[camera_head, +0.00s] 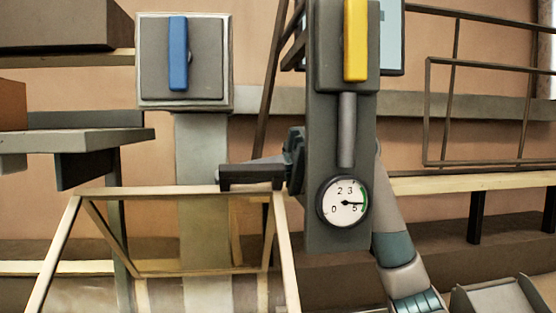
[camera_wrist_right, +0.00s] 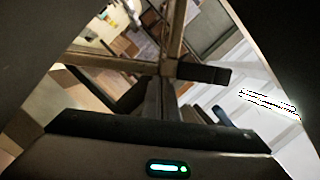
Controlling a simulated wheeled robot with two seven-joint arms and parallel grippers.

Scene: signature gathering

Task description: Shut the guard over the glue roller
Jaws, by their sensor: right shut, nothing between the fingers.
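A tan-edged frame with see-through panels (camera_head: 150,192), which looks like the guard, stands raised at the lower left of the head view. Its lower part is cut off by the picture edge. I cannot make out the glue roller. My right gripper (camera_head: 238,177) is shut and empty. It points left just above the right part of the frame's top bar; whether it touches is unclear. The gauge post hides part of my right arm. In the right wrist view, tan bars (camera_wrist_right: 172,45) cross beyond my gripper's dark fingers (camera_wrist_right: 165,98). My left gripper is not in view.
A dark grey post with a dial gauge (camera_head: 343,202) and a yellow handle (camera_head: 355,40) stands close to my right arm. A grey box with a blue handle (camera_head: 178,53) stands behind the frame. Shelves (camera_head: 80,140) are at left, and a railing (camera_head: 490,65) and bench (camera_head: 470,184) at right.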

